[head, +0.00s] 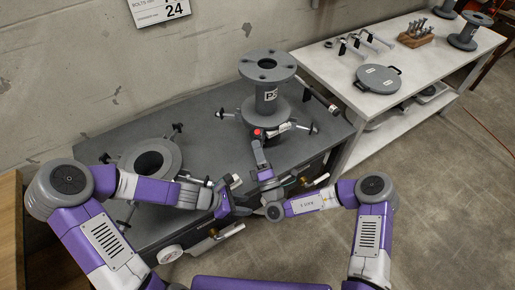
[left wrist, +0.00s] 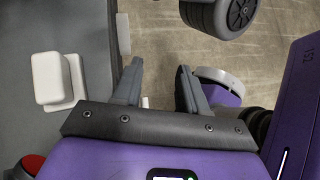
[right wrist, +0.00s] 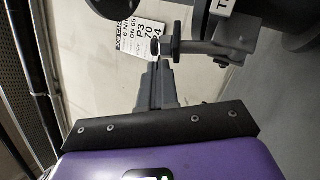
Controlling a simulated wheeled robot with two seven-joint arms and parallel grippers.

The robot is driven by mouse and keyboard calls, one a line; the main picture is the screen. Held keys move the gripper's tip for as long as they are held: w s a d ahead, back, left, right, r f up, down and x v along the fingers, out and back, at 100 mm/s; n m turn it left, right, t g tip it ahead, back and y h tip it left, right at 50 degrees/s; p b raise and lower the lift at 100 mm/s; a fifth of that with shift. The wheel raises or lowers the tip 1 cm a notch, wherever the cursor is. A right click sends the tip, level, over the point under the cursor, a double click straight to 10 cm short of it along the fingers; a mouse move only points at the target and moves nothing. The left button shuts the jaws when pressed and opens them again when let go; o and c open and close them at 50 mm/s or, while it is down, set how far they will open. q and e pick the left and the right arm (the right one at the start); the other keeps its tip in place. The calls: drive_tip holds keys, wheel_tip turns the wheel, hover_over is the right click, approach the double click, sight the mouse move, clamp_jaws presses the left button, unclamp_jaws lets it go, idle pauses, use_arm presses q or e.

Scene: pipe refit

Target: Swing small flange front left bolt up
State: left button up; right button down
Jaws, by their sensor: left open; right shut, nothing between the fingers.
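The grey pipe spool marked P3 (head: 268,92) stands upright on the small flange (head: 262,122) on the bench. Swing bolts stick out around this flange, one at its left (head: 222,114) and one at its right (head: 310,128). My right gripper (head: 257,140) is shut and empty at the flange's front. In the right wrist view its fingertips (right wrist: 165,65) are close by a bolt with a dark nut (right wrist: 190,48); I cannot tell whether they touch. My left gripper (head: 232,194) is open and empty near the bench's front edge; its fingers (left wrist: 158,85) show floor between them.
A wider ring flange (head: 150,158) with swing bolts is at the bench's left. A white table (head: 420,75) at the right back carries a grey handled disc (head: 378,78), loose bolts and another spool (head: 468,32). A card (head: 160,8) hangs on the wall. Floor is open at right.

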sight(258, 134)
use_arm(q)
drive_tip(key=s+a+f+m+g+y, duration=0.1)
drive_tip(key=s+f+m+y, duration=0.2)
drive_tip(key=s+f+m, duration=0.55)
drive_tip(key=s+a+f+m+g+y, duration=0.1)
drive_tip(key=s+f+m+y, duration=0.15)
drive_tip(key=f+m, duration=0.65)
use_arm(e)
drive_tip(key=r+p, duration=0.1)
drive_tip(key=p, duration=0.1)
drive_tip(key=w+p, duration=0.1)
drive_tip(key=p, duration=0.2)
drive_tip(key=w+r+p, duration=0.1)
drive_tip(key=p, duration=0.1)
drive_tip(key=shift+w+d+r+m+g+h, duration=0.25)
drive_tip(key=shift+r+m+g+h, duration=0.05)
drive_tip(key=shift+r+m, duration=0.1)
use_arm(q)
wheel_tip(258, 134, up, 11)
drive_tip(key=m+p, duration=0.1)
drive_tip(key=m, duration=0.1)
drive_tip(key=shift+f, duration=0.2)
use_arm(e)
drive_tip(key=shift+w+f+h, duration=0.15)
drive_tip(key=shift+h, duration=0.15)
use_arm(q)
drive_tip(key=shift+d+m+h, duration=0.1)
drive_tip(key=shift+m+h, duration=0.15)
use_arm(e)
drive_tip(key=shift+f, duration=0.1)
